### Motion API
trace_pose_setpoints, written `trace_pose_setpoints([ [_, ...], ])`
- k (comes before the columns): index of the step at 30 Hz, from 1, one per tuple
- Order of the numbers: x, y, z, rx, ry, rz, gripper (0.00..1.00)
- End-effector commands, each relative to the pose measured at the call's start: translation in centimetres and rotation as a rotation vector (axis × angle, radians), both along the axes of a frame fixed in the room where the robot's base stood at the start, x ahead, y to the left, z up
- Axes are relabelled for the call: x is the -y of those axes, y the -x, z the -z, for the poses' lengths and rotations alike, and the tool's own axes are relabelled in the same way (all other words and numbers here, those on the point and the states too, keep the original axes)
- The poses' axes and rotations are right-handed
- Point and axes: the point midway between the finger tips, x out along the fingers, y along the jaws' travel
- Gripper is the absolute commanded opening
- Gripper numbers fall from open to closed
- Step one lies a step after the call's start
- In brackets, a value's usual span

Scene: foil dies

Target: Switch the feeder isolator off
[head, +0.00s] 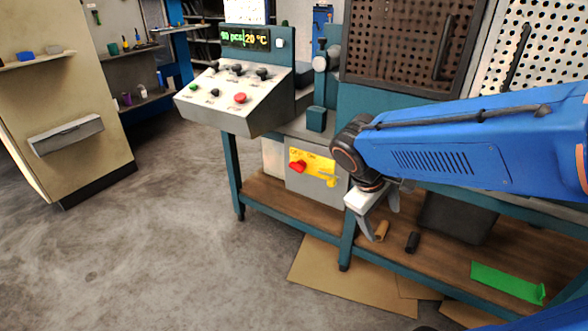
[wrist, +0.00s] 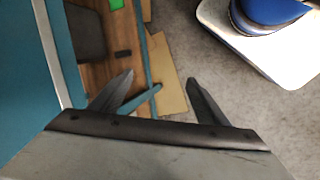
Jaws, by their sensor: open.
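The feeder isolator is a grey box (head: 312,187) under the bench with a yellow plate (head: 312,158) marked OFF and ON. A red handle (head: 297,167) sits at the plate's left side, and a small yellow piece (head: 327,180) hangs at its lower right. The handle's exact setting is too small to read. My gripper (head: 380,214) is to the right of the box, pointing down, apart from it. It is open and empty; its spread fingers also show in the wrist view (wrist: 160,88). The isolator is not in the wrist view.
A control console (head: 240,95) with knobs and a red button overhangs at the upper left. A teal bench leg (head: 347,225) stands near my gripper. The wooden lower shelf (head: 455,262) holds dark cylinders, a bin (head: 455,218) and a green piece (head: 507,282). Floor at left is clear.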

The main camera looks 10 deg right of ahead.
Motion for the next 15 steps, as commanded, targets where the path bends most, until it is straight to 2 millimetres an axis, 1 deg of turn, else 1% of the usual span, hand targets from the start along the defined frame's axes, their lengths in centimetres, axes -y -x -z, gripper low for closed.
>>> trace_pose_setpoints([
  [1, 0.0, -0.9, 0.3, -0.032, 0.042, -0.033, 0.69],
  [8, 0.2, -5.2, 1.0, -0.147, 0.238, -0.178, 0.69],
  [15, -0.7, -10.3, 1.8, -0.247, 0.447, -0.335, 0.69],
])
